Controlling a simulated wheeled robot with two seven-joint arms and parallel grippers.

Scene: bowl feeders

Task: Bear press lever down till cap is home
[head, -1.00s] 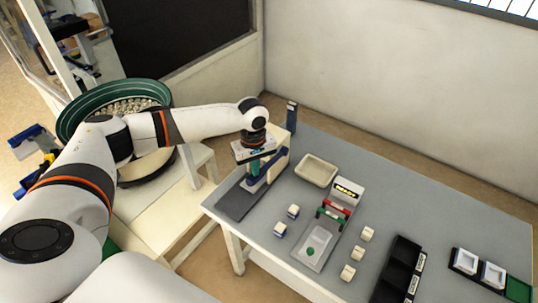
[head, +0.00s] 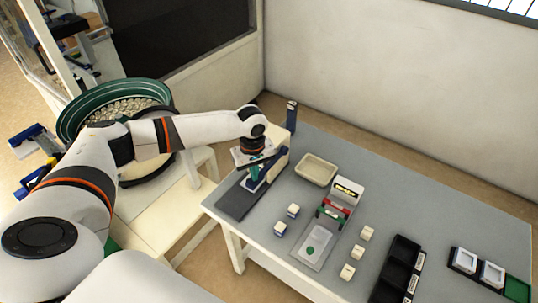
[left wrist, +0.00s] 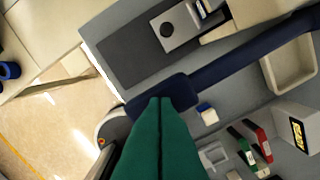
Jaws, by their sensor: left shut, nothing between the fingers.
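The press stands at the table's left edge, with a cream column (head: 280,150) and a dark base plate (head: 236,204). Its dark blue lever (left wrist: 245,65) crosses the left wrist view and ends in a broad pad. My left gripper (head: 254,180) is over the press. Its green fingers (left wrist: 160,102) are shut and empty, with their tips at the lever's pad; whether they touch it I cannot tell. A grey block (left wrist: 182,32) on the base has a dark round spot, with a blue and white piece partly in view beside it. I cannot make out the cap. My right gripper is out of view.
A cream tray (head: 316,169), a fixture with a lit display (head: 347,190), several small blue and white blocks (head: 293,210) and black bins (head: 398,270) stand to the right. A green bowl feeder (head: 75,120) is at left. The table's back right is clear.

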